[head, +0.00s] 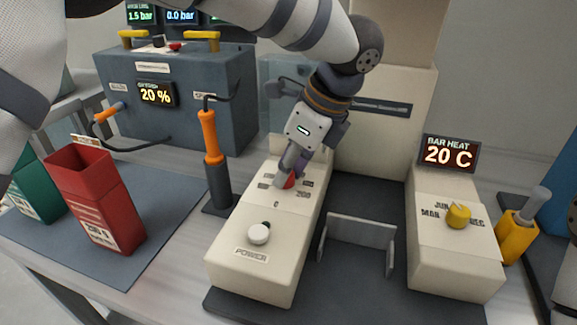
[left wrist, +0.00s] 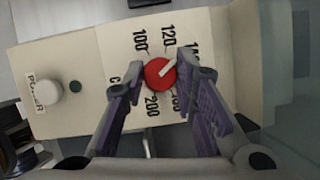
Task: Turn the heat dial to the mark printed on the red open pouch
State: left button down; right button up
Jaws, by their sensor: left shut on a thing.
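The red heat dial (head: 289,182) sits on top of the cream sealer's left block; it also shows in the left wrist view (left wrist: 156,76). Its white pointer aims up and right, between 120 and a partly hidden mark beginning with 1. The marks 100, 120 and 200 are legible around it; others are covered by a finger. My left gripper (left wrist: 164,69) is shut on the dial, one purple finger on each side. The red open pouch (head: 97,195) stands upright at the left; its label print is too small to read.
The bar heat display (head: 450,154) reads 20 C. A white power button (head: 259,233) is in front of the dial. A yellow date dial (head: 458,215) is on the right block. An orange-handled tool (head: 209,138) stands close left of the sealer. A green pouch (head: 36,190) is behind the red one.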

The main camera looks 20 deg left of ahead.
pick_arm(q)
jog(key=c, duration=1.3)
grip_release()
jog(key=shift+r, duration=0.1)
notch_tip(320, 180, up, 10)
